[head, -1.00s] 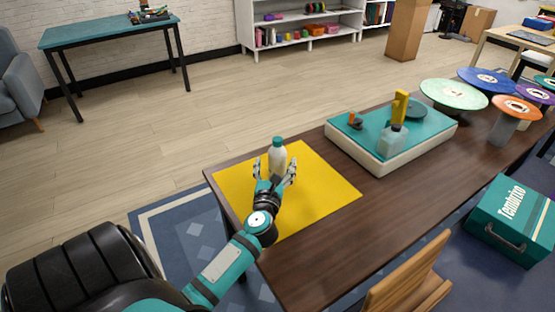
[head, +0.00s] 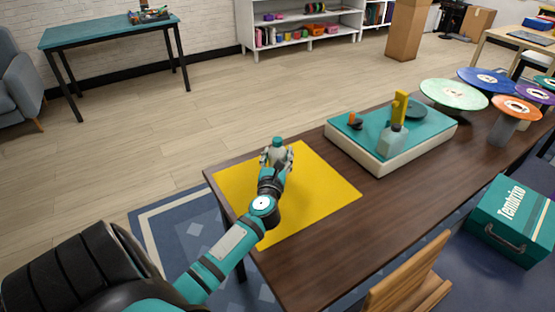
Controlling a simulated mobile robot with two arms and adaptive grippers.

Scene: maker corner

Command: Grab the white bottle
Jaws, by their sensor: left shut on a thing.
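The white bottle (head: 277,151) with a teal cap stands upright at the yellow mat (head: 325,195) on the dark wooden table, in the head view. My left gripper (head: 276,160) is shut on the bottle, with its fingers on both sides of it. The gripper and wrist hide the bottle's lower part, so I cannot tell whether its base touches the mat. My right gripper is not in view.
Round coloured discs (head: 454,94) stand farther right. A wooden chair (head: 408,287) is at the front edge. The mat's right part is clear.

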